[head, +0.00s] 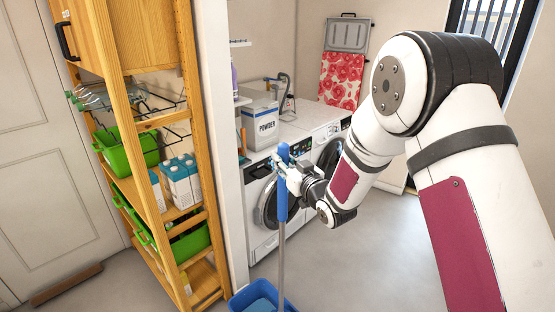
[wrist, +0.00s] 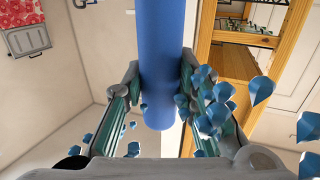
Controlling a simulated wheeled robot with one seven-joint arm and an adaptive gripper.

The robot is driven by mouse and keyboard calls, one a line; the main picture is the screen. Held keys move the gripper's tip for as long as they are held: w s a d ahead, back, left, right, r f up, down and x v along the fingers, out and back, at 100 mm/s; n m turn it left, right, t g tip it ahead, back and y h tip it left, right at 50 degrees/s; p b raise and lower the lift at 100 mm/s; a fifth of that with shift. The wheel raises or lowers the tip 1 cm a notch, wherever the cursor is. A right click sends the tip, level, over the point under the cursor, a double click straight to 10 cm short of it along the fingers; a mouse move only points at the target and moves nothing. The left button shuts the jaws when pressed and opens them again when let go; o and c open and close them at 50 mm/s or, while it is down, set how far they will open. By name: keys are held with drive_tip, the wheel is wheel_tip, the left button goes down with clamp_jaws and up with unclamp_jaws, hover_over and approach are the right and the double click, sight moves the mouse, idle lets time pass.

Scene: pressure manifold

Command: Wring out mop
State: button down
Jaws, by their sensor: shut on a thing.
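The mop (head: 281,205) stands nearly upright in the head view, with a blue grip on a grey pole. My gripper (head: 284,172) is shut on the blue grip. In the wrist view the blue handle (wrist: 162,60) runs between the two fingers of my gripper (wrist: 160,85). The pole goes down to a blue bucket (head: 240,302) at the bottom edge of the head view. The mop head is not visible, and the bucket is cut off by the frame.
A wooden shelf (head: 117,110) with green bins stands left, beside a white wall edge (head: 231,200). White washing machines (head: 262,205) stand behind the mop. Small blue pointed shapes (wrist: 262,90) surround the fingers. Grey floor (head: 350,270) is clear to the right.

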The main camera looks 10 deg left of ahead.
sight(285, 201)
wheel_tip(285, 201, down, 12)
drive_tip(key=b, duration=0.4)
drive_tip(key=shift+f, duration=0.4)
drive_tip(key=shift+s+d+f, duration=0.1)
drive_tip(key=shift+f, duration=0.3)
idle(2.1)
drive_tip(key=shift+r+p, duration=2.55)
drive_tip(key=shift+r, duration=5.85)
